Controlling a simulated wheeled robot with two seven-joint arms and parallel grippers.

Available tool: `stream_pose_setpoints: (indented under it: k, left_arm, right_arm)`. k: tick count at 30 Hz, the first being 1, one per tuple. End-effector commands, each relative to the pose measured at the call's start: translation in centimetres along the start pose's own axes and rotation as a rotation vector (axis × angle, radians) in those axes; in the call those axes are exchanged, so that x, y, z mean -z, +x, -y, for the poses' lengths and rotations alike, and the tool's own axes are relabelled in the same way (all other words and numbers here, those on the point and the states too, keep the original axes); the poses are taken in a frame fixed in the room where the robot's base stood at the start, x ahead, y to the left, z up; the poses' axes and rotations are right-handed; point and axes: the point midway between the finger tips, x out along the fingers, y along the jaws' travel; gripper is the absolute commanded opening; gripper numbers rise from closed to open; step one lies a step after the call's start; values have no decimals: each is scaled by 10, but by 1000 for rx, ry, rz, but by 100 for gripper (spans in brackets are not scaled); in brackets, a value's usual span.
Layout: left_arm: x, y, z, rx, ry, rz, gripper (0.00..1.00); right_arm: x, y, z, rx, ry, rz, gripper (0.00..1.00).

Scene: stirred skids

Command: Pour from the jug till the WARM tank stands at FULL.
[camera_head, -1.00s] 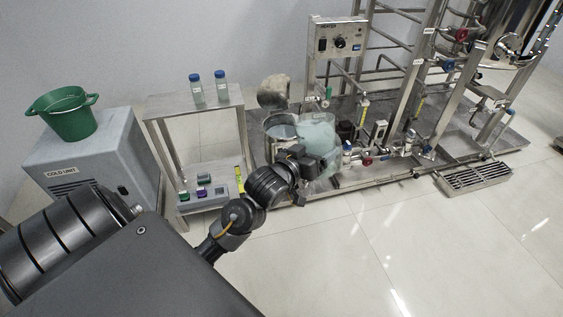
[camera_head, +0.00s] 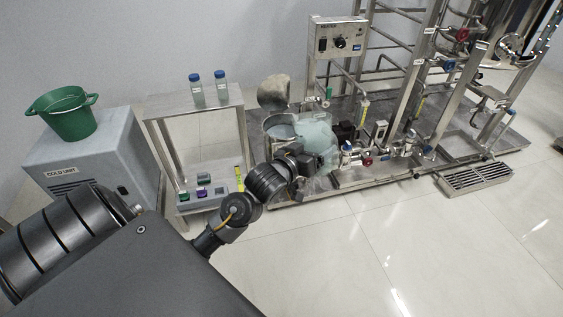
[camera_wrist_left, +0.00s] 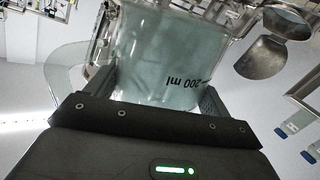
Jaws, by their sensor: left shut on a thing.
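My left gripper (camera_head: 308,163) is shut on a clear jug (camera_head: 316,131) holding pale blue-green liquid. In the left wrist view the jug (camera_wrist_left: 165,55) sits between both fingers, and its "200 ml" mark shows inverted. In the head view the jug is beside the right rim of an open steel tank (camera_head: 279,126), overlapping it; I cannot tell its tilt or whether liquid is flowing. The tank's round lid (camera_head: 273,93) stands raised behind it. The tank also shows in the left wrist view (camera_wrist_left: 287,22). No WARM label or FULL mark is readable. My right gripper is out of view.
A heater box (camera_head: 338,39), pipes and valves stand right of the tank. A steel side table (camera_head: 190,103) with two blue-capped bottles stands left. A green bucket (camera_head: 67,118) sits on the cold unit (camera_head: 62,158). Floor at the front right is clear.

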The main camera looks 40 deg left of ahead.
Motion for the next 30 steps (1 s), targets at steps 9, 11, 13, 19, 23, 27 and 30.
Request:
stream_pose_setpoints:
  k: [9,11,13,19,23,27,30]
  left_arm:
    - [2,5,5,-2,-1,-7,26]
    - [1,6,6,-2,-1,-7,26]
    - [1,7,7,-2,-1,-7,26]
    - [0,10,10,-3,1,-7,26]
    - [0,12,13,-3,1,-7,26]
    - [-1,14,15,-4,0,-7,26]
    - [-1,15,17,-4,-1,-7,26]
  right_arm:
    - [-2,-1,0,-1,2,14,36]
    - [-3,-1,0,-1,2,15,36]
    - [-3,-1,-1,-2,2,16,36]
    - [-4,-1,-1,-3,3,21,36]
    - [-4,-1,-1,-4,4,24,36]
    - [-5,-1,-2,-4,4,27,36]
    - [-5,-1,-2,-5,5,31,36]
